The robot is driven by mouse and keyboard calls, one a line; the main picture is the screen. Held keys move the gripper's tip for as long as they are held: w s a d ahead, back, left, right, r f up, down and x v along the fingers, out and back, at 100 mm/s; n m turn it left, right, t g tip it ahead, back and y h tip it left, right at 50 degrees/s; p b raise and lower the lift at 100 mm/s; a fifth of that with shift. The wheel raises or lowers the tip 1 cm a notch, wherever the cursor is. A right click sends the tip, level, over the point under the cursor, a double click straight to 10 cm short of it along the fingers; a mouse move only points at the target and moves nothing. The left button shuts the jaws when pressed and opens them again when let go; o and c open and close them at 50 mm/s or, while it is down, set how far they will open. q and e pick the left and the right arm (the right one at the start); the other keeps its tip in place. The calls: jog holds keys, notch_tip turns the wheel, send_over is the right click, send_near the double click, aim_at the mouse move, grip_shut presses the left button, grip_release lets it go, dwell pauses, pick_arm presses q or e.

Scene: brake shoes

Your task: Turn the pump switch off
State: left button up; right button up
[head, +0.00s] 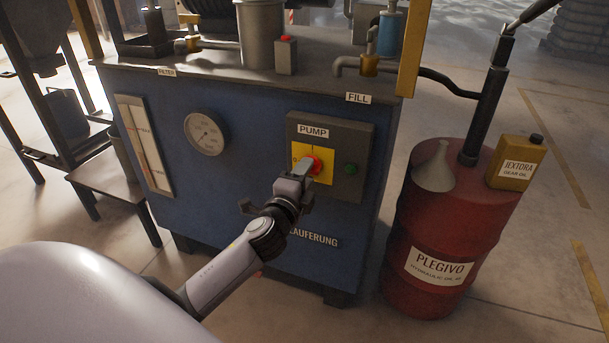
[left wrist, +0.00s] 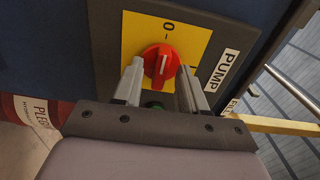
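The pump switch is a red rotary knob (head: 315,166) on a yellow plate (head: 325,152), on the grey box labelled PUMP. It also shows in the left wrist view (left wrist: 160,59), where its white line runs roughly up towards the 0 mark; a second mark sits right of the knob, partly hidden. My left gripper (head: 306,172) is at the knob. In the left wrist view its two fingers (left wrist: 158,80) stand apart, one on each side of the knob's lower part, with small gaps showing. Whether they touch it is unclear. My right gripper is in neither view.
A green button (head: 351,169) is right of the knob. A gauge (head: 204,133) is left on the blue cabinet (head: 235,185). A red drum (head: 440,225) stands at the right with a funnel (head: 434,170) and yellow can (head: 516,162) on top. Pipes overhang the cabinet top.

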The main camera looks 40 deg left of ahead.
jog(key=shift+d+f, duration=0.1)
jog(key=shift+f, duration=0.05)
pick_arm(q)
jog(key=shift+s, duration=0.15)
jog(key=v, duration=0.7)
jog(key=shift+p, duration=0.4)
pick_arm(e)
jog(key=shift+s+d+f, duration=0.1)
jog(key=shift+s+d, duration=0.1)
